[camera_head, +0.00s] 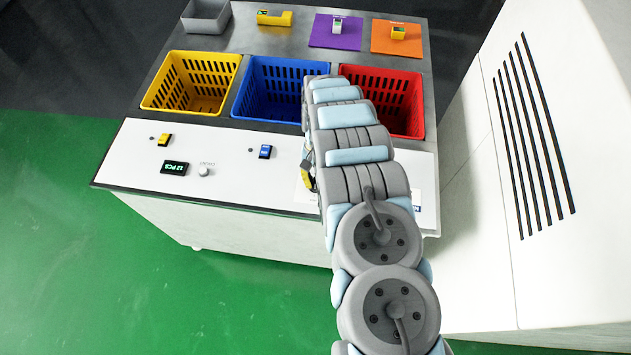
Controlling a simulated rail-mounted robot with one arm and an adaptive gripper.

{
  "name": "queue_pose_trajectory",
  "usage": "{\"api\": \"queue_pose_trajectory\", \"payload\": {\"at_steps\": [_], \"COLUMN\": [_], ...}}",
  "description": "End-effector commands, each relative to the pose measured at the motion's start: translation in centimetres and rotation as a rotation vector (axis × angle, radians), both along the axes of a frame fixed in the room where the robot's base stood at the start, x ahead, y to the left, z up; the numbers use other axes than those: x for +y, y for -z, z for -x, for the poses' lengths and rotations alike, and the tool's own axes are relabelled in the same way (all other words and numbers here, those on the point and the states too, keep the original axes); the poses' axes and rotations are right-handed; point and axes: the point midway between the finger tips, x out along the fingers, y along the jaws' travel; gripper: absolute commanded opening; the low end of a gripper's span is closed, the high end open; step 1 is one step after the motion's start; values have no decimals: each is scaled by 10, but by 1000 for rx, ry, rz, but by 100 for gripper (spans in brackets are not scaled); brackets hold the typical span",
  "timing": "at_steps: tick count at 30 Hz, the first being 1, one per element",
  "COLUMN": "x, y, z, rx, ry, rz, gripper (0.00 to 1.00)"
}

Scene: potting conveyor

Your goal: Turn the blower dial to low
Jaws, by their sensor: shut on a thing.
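My gripper (308,177) is down at the white control panel (225,190), right of the blue switch. Only a dark and yellow sliver of it shows past the left edge of my arm. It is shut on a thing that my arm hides. I cannot make out the blower dial, nor which way it points. A pale label edge shows on the panel beside the gripper, and more of a label shows right of my arm.
A yellow switch (165,140), a blue switch (265,151), a green-lit display (174,168) and a small white knob (204,170) sit on the panel's left part. Yellow (158,92), blue (243,99) and red (414,122) baskets stand behind. A white cabinet (560,130) stands right.

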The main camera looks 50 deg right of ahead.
Motion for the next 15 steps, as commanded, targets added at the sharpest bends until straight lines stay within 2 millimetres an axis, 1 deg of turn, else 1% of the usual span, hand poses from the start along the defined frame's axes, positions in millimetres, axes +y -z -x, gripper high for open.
{"api": "queue_pose_trajectory", "payload": {"at_steps": [5,15], "x": [0,1], "y": [1,1], "z": [-2,-2], "rx": [-4,-2], "ry": [-107,-417], "rz": [3,2], "gripper": [0,0]}}
